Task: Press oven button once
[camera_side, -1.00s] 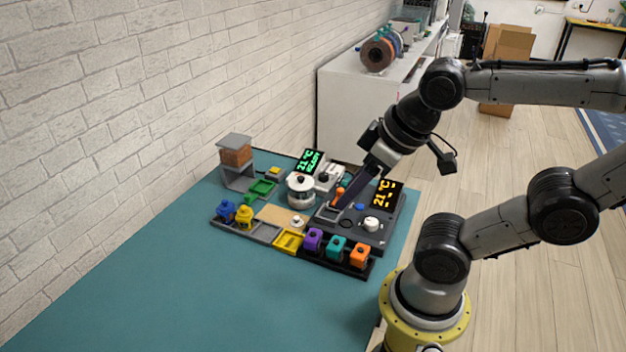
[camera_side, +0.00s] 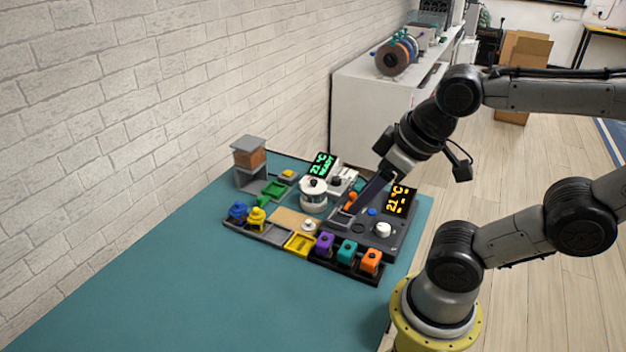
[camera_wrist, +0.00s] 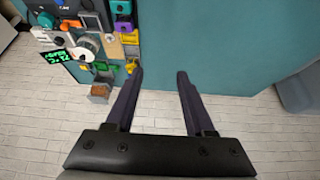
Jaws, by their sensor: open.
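A dark grey unit (camera_side: 405,228) with an amber display (camera_side: 398,199) reading 21 °C looks like the oven. On its top are a small round blue button (camera_side: 372,212) and a white knob (camera_side: 383,230). My gripper (camera_side: 355,210) hangs over the left part of this unit in the side view, tilted down, left of the blue button. I cannot tell whether it touches anything. In the wrist view my gripper (camera_wrist: 160,78) is open, with nothing between the fingers. There the equipment lies at the upper left, partly cut off, and the blue button is not clearly identifiable.
A white pot (camera_side: 313,195) stands by a green display (camera_side: 323,164) reading 21 °C READY. Purple, teal and orange blocks (camera_side: 371,262) line the front rack. Blue and yellow blocks (camera_side: 256,219) stand at left. The front of the teal mat (camera_side: 270,300) is clear.

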